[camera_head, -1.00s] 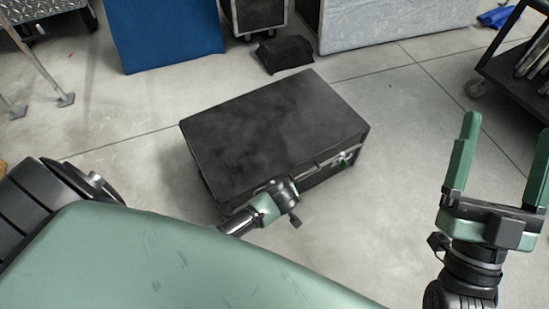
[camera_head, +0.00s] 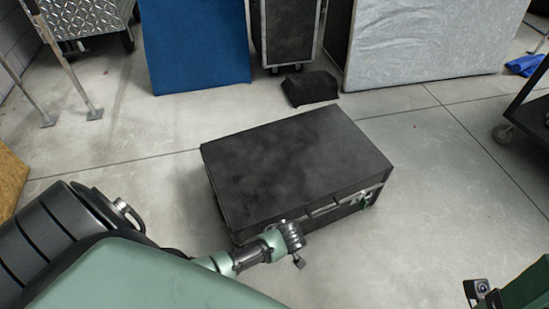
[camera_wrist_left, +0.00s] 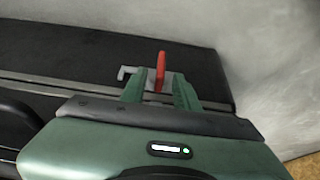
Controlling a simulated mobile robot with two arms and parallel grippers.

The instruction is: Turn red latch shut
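A black case (camera_head: 295,165) lies on the floor in the middle of the head view, with latch hardware along its front side. The red latch (camera_wrist_left: 161,70) shows in the left wrist view, standing up from a grey metal plate (camera_wrist_left: 136,73) on the case. My left gripper (camera_wrist_left: 160,90) is open, one green finger on each side of the red latch; I cannot tell whether they touch it. In the head view my left wrist (camera_head: 290,237) is at the case's front left, its fingers hidden. Only part of my right arm (camera_head: 520,292) shows at the lower right, without its fingers.
A green latch (camera_head: 367,201) is at the case's front right. Behind stand a blue panel (camera_head: 197,45), a black wheeled case (camera_head: 288,30) and a grey padded block (camera_head: 430,40). A dark bag (camera_head: 310,88) lies behind the case. The floor right of it is clear.

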